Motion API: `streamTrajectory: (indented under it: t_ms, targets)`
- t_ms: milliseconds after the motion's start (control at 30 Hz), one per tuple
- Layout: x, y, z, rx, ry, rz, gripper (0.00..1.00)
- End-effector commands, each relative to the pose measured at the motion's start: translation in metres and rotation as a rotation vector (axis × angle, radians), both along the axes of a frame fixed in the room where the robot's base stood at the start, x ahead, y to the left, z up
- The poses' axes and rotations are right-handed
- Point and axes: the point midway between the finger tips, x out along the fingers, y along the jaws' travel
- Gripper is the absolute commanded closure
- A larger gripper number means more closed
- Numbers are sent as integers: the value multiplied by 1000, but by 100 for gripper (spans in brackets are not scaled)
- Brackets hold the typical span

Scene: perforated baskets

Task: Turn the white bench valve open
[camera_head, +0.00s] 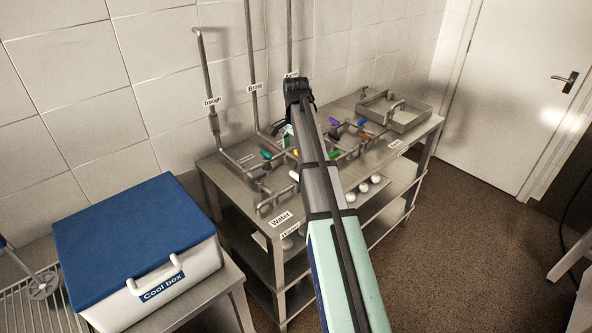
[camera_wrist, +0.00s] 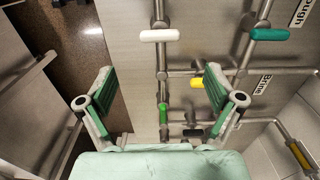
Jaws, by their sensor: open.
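The white valve handle (camera_wrist: 160,35) sits on a grey pipe at the top middle of the wrist view, lying crosswise to the pipe below it. In the head view a small white handle (camera_head: 294,175) shows on the steel bench (camera_head: 228,172), just left of my arm. My gripper (camera_wrist: 158,75) is open and empty, its two green-padded fingers spread wide. The white handle appears beyond the fingertips, between them across the picture, and apart from both. In the head view my arm hides most of my gripper and part of the pipework.
Other handles sit close by: teal (camera_wrist: 268,33), yellow (camera_wrist: 197,82), green (camera_wrist: 162,112) and black (camera_wrist: 193,132). Upright pipes (camera_head: 208,75) rise along the wall. A blue-lidded cool box (camera_head: 135,235) stands at left. A metal basin (camera_head: 405,118) is at the bench's far end.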

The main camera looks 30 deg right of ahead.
Motion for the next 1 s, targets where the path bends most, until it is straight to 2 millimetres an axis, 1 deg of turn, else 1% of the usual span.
streamTrajectory:
  t_ms: [33,300,500,700,1000]
  targets:
    - [-2,1,-8,0,2,0,8]
    - [-1,0,-55,0,2,0,8]
    - [0,0,-81,0,1,0,8]
    - [0,0,-94,0,0,1,8]
    - [0,0,-96,-1,-1,1,8]
